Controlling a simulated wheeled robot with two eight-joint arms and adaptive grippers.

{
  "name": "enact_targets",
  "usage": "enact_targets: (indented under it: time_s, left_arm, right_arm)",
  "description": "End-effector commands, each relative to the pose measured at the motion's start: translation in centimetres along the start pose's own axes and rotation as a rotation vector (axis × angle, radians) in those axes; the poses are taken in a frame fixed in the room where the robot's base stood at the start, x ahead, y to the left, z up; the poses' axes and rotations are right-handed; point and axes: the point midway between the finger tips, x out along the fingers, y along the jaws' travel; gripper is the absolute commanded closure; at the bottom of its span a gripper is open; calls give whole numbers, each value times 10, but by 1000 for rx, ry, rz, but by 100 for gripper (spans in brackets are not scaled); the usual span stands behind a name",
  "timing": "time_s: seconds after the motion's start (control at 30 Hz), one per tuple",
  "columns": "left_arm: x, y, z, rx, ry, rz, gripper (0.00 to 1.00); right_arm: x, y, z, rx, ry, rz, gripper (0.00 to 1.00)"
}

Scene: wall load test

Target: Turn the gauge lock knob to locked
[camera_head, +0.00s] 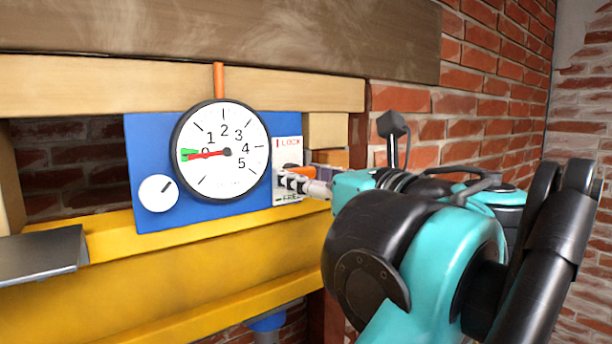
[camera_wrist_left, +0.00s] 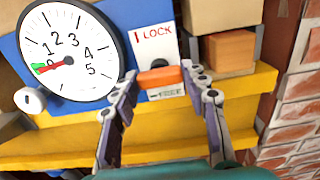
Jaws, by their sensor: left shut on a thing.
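The gauge (camera_head: 222,155) has a white dial and dark rim on a blue panel (camera_head: 145,140); its red needle points left, near 0, by a green mark. Right of it is a white lock plate (camera_head: 289,143), marked LOCK at the top and FREE at the bottom. The orange lock knob (camera_wrist_left: 160,77) lies roughly crosswise between these words in the left wrist view. My left gripper (camera_wrist_left: 160,72) is shut on the knob, one finger at each end. In the head view the left gripper (camera_head: 290,181) partly covers the plate and knob. My right gripper is not in view.
A yellow beam (camera_head: 220,260) runs below the panel. Wooden blocks (camera_wrist_left: 228,54) stand close to the right of the plate. A grey metal ledge (camera_head: 40,255) juts out at left; a brick wall (camera_head: 490,60) is at right.

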Motion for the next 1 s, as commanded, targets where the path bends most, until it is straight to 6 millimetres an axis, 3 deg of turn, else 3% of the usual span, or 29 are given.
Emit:
enact_targets:
  time_s: [0.37, 1.0]
  left_arm:
    - [0, 0, 2, -161, 0, 0, 84]
    - [0, 0, 2, -757, -2, -1, 84]
  right_arm:
    - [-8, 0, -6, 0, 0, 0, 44]
    - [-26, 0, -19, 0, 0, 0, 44]
